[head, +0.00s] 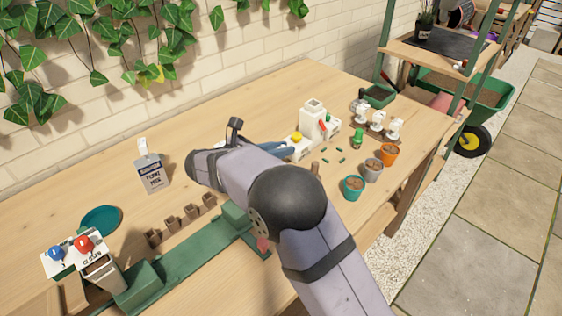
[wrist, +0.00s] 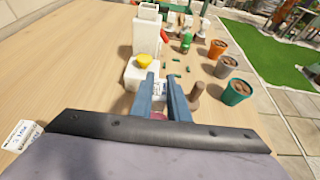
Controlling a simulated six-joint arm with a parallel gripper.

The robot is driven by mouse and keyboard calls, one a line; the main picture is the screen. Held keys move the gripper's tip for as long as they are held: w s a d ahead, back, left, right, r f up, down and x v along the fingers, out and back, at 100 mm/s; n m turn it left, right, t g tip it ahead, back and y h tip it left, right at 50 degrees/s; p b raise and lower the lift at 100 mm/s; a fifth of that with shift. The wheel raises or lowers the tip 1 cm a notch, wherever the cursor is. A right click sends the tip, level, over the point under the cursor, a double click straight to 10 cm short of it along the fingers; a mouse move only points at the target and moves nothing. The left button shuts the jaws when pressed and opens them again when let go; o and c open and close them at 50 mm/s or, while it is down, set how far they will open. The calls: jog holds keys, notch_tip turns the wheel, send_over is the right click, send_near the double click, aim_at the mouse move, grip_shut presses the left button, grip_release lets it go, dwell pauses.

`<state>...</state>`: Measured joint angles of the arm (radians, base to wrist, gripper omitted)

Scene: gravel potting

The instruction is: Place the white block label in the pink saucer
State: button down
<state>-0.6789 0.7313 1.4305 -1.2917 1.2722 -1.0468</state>
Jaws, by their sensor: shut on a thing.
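My gripper (wrist: 160,84) points away from the camera in the wrist view, with its two blue fingers close together. They are shut on a small white block label (wrist: 159,88) with dark print, held between them. In the head view my blue fingers (head: 284,151) show beside the white machine, and my arm hides the label. A pink patch (wrist: 158,115) shows low between the fingers in the wrist view; it may be the pink saucer, mostly hidden. A small pink bit (head: 262,243) also shows beside my arm in the head view; I cannot tell what it is.
A white machine with a yellow button (wrist: 144,61) stands just beyond the fingers. Teal (head: 353,187), grey (head: 373,170) and orange (head: 389,153) pots stand at right. A brown peg (wrist: 195,92) is close to the right finger. A teal saucer (head: 101,219) lies far left.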

jog(key=shift+f, duration=2.1)
jog(key=shift+f, duration=0.15)
jog(key=c, duration=1.7)
grip_release()
jog(key=shift+r, duration=0.25)
jog(key=v, duration=1.2)
jog(key=shift+f, duration=0.15)
